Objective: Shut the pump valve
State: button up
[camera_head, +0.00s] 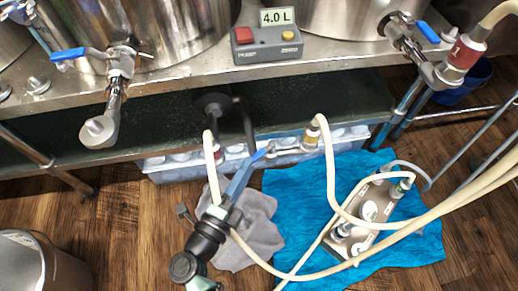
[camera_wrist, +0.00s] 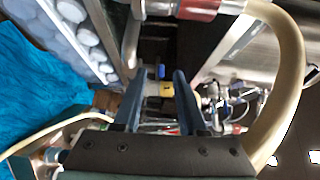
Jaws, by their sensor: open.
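The pump valve's blue lever (camera_head: 262,152) shows under the bench in the head view, beside a metal fitting with a yellow band (camera_head: 311,137) and a pale hose. In the wrist view, a small blue piece that looks like this lever (camera_wrist: 161,72) shows between my fingers, near a yellow part (camera_wrist: 167,90). My gripper (camera_head: 245,168) reaches in from below, its fingertips close to the lever. In the wrist view my gripper (camera_wrist: 160,80) is open, with a finger on each side of the blue piece. I cannot tell whether either finger touches it.
Kettles on the bench (camera_head: 190,67) carry other blue-handled valves, left (camera_head: 68,54) and right (camera_head: 428,32). A pump switch box (camera_head: 267,44) sits between them. Pale hoses (camera_head: 330,190) loop over a blue cloth (camera_head: 290,185) and a metal plate. A bin (camera_head: 35,262) stands at lower left.

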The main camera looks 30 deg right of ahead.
aim_at(257, 153)
jog(key=b+x, duration=0.2)
jog(key=x, duration=0.4)
jog(key=shift+f, duration=0.1)
jog(key=shift+w+d, duration=0.3)
grip_shut()
dwell(1.0)
